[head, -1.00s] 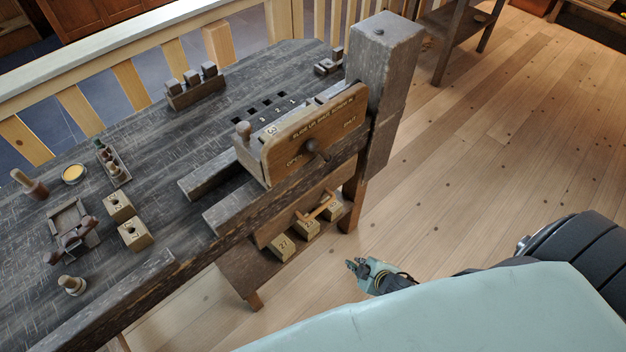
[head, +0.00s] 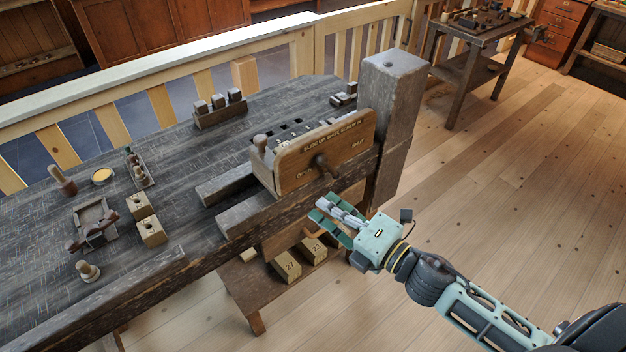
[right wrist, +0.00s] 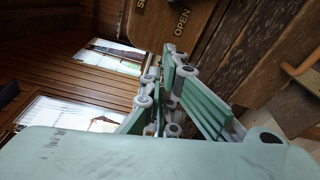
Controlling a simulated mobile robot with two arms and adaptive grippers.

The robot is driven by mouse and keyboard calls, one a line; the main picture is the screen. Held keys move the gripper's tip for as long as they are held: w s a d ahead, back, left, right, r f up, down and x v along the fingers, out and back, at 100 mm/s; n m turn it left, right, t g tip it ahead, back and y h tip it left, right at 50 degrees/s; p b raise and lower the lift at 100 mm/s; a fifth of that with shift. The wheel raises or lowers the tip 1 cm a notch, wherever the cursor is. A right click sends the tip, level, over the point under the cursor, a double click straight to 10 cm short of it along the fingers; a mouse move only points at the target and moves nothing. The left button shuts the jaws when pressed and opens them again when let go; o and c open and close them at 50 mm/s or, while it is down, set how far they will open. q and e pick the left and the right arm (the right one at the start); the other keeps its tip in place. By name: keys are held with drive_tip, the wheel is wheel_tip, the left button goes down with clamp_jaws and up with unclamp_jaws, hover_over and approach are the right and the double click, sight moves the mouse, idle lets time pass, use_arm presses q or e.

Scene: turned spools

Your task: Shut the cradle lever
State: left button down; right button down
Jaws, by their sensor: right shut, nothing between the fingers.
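A brown wooden board (head: 345,140) stands along the front edge of the grey workbench, with lettering and an OPEN and a SHUT end. A dark lever with a round knob (head: 322,161) sits on its front face, between the two words. Its exact angle is hard to tell. My right gripper (head: 326,209) is shut and empty, in front of and below the board, apart from the lever. In the right wrist view its fingers (right wrist: 170,72) point toward the board (right wrist: 157,22), where OPEN is readable; the lever is not seen there. My left gripper is not in view.
Numbered blocks (head: 287,267) lie on a shelf under the bench. A thick grey post (head: 390,95) rises at the bench's right end. A small dark wooden device with knobs (head: 92,222), blocks (head: 151,233) and a peg (head: 88,271) stand at the left. The floor to the right is open.

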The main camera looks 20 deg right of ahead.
sight(284, 176)
drive_tip(key=p+x, duration=0.3)
drive_tip(key=x, duration=0.6)
drive_tip(key=shift+w+a+r, duration=0.15)
drive_tip(key=shift+w, duration=0.2)
drive_tip(key=d, duration=0.1)
drive_tip(key=d+p, duration=0.1)
drive_tip(key=d, duration=0.1)
drive_tip(key=shift+w+r, duration=0.1)
drive_tip(key=shift+w, duration=0.3)
drive_tip(key=shift+d+r, duration=0.1)
drive_tip(key=shift+d, duration=0.3)
